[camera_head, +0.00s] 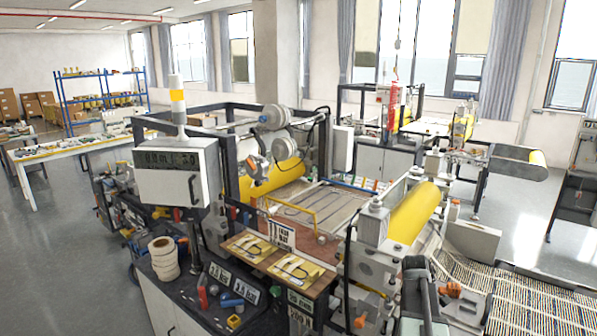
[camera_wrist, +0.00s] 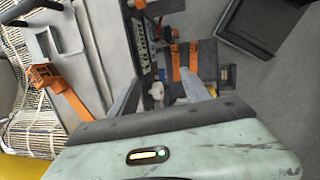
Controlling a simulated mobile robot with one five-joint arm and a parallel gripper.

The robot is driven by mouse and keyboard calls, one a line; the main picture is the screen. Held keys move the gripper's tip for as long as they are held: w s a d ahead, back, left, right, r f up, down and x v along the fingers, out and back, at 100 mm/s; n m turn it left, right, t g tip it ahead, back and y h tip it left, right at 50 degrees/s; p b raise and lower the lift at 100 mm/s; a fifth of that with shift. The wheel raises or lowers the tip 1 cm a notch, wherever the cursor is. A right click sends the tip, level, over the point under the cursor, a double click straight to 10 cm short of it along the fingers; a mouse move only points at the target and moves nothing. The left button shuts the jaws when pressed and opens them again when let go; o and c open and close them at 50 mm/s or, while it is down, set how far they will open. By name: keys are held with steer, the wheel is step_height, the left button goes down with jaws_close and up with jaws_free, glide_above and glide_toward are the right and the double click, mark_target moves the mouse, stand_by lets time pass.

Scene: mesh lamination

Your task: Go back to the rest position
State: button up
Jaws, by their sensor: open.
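My gripper (camera_wrist: 160,78) shows in the wrist view beyond the pale green housing at the bottom. Its two grey fingers stand apart. I see nothing held between them. Behind the fingers are orange and dark machine parts and grey floor, at a distance I cannot tell. In the head view I cannot make out the gripper clearly. A dark upright shape at the bottom right may be part of my arm.
The laminating machine (camera_head: 150,187) fills the middle of the head view, with yellow rollers (camera_head: 413,212). Striped mesh (camera_head: 540,300) lies at the lower right and shows in the wrist view (camera_wrist: 30,125). A white table (camera_head: 70,150) stands at the left. Floor (camera_head: 60,260) is clear at the lower left.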

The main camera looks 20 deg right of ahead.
steer(key=w+a+f+m+y+b, duration=0.1)
steer(key=a+f+m+b, duration=0.1)
steer(key=a, duration=1.1)
steer(key=w+a+f+m+y+b, duration=0.1)
steer(key=a+f+m+b, duration=0.2)
steer(key=a, duration=1.1)
steer(key=w+a+f+m+y+b, duration=0.1)
steer(key=a+f+b, duration=0.5)
steer(key=a, duration=0.8)
step_height(320, 180, down, 3)
steer(key=shift+w+r+m+t, duration=0.2)
steer(key=shift+m+t, duration=0.2)
steer(key=shift+m, duration=0.3)
steer(key=shift+o, duration=1.1)
steer(key=shift+r, duration=0.1)
steer(key=shift+c, duration=0.3)
